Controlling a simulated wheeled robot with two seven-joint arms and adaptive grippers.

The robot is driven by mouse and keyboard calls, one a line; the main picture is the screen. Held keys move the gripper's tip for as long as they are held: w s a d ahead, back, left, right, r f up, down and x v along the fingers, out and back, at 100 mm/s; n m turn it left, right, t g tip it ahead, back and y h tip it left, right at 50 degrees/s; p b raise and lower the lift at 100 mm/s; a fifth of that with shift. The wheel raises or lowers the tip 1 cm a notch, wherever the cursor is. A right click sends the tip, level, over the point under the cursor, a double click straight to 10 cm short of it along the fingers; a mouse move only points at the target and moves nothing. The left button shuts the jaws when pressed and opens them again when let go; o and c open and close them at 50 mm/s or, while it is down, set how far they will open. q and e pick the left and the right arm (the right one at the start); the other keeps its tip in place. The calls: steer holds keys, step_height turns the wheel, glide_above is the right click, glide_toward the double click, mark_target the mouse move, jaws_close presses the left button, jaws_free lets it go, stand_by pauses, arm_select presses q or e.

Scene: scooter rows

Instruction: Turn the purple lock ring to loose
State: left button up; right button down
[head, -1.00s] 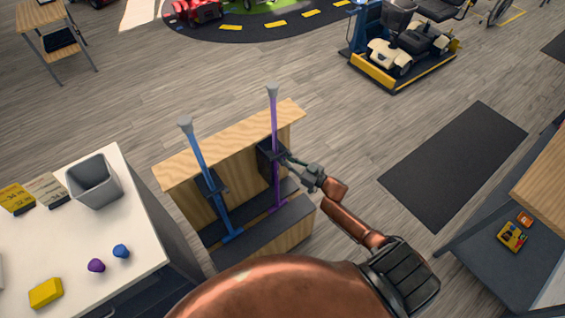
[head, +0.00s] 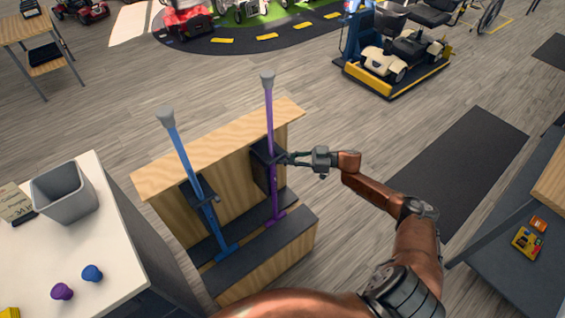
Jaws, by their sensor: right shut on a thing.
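A purple pole (head: 270,120) with a grey top stands upright in the wooden rack (head: 165,182), at the rack's right side. A dark bracket (head: 259,172) on the rack is around or beside the pole about halfway up. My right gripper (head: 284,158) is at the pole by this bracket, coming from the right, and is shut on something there. The purple lock ring is too small and too covered by the fingers to make out clearly. My left gripper is not in view.
A blue pole (head: 187,155) leans in the same rack to the left. A white table (head: 115,238) with a grey bin (head: 63,192), a purple knob (head: 62,291) and a blue knob (head: 92,273) stands at left. Floor right of the rack is open, with a dark mat (head: 462,165).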

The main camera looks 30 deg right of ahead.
steer(key=shift+w+a+r+g, duration=0.1)
steer(key=shift+g, duration=0.2)
steer(key=c, duration=2)
jaws_free()
steer(key=shift+o, duration=0.2)
steer(key=v, duration=1.2)
steer(key=shift+f, duration=0.25)
